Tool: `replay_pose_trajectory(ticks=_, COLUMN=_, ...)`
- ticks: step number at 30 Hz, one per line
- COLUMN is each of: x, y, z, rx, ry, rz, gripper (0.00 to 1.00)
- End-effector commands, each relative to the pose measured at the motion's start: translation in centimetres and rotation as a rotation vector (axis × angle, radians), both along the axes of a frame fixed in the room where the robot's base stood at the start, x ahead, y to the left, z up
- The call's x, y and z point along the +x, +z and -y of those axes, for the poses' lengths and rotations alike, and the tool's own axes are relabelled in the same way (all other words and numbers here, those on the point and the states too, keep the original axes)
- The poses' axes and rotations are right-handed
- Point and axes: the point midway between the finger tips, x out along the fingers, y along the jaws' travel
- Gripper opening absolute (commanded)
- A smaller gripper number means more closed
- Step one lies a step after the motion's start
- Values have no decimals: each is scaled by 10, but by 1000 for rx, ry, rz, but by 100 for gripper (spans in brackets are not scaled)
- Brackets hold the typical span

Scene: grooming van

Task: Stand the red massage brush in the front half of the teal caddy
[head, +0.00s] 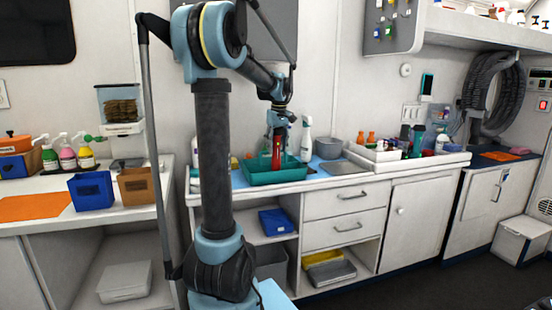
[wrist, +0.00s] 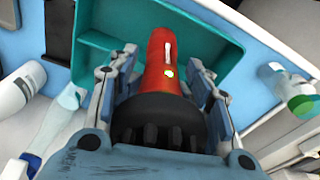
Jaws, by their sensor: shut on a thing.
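The red massage brush (wrist: 159,68) is between the fingers of my gripper (wrist: 160,88), which is shut on it. Its red handle points away from the wrist and its black bristle head is nearest the wrist. In the head view the red brush (head: 277,158) hangs roughly upright below my gripper (head: 279,132). The teal caddy (wrist: 208,22) lies under the brush in the wrist view. In the head view the teal caddy (head: 262,178) sits on the counter below the gripper. I cannot tell whether the brush touches the caddy floor.
A white spray bottle (head: 306,140) stands behind the caddy. A grey cup (head: 329,148) and a white tray (head: 371,163) with several bottles are to its right. In the wrist view white bottles (wrist: 14,94) are at the left and a green-capped bottle (wrist: 303,106) is at the right.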

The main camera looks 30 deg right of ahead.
Motion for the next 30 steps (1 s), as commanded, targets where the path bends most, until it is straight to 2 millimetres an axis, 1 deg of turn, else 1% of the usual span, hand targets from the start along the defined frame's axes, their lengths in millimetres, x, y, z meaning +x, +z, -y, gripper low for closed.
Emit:
replay_pose_trajectory(ticks=4, x=0, y=-11, z=0, rx=0, ry=0, rz=0, gripper=5)
replay_pose_trajectory(ticks=9, x=0, y=-35, z=1, rx=0, ry=0, rz=0, gripper=5)
replay_pose_trajectory(ticks=11, x=0, y=-40, z=0, rx=0, ry=0, rz=0, gripper=5)
replay_pose_trajectory(ticks=20, x=0, y=-42, z=0, rx=0, ry=-1, rz=0, gripper=5)
replay_pose_trajectory(ticks=21, x=0, y=-42, z=0, rx=0, ry=-1, rz=0, gripper=50)
replay_pose_trajectory(ticks=24, x=0, y=-42, z=1, rx=0, ry=-1, rz=0, gripper=71)
replay_pose_trajectory(ticks=30, x=-1, y=-42, z=1, rx=0, ry=-2, rz=0, gripper=71)
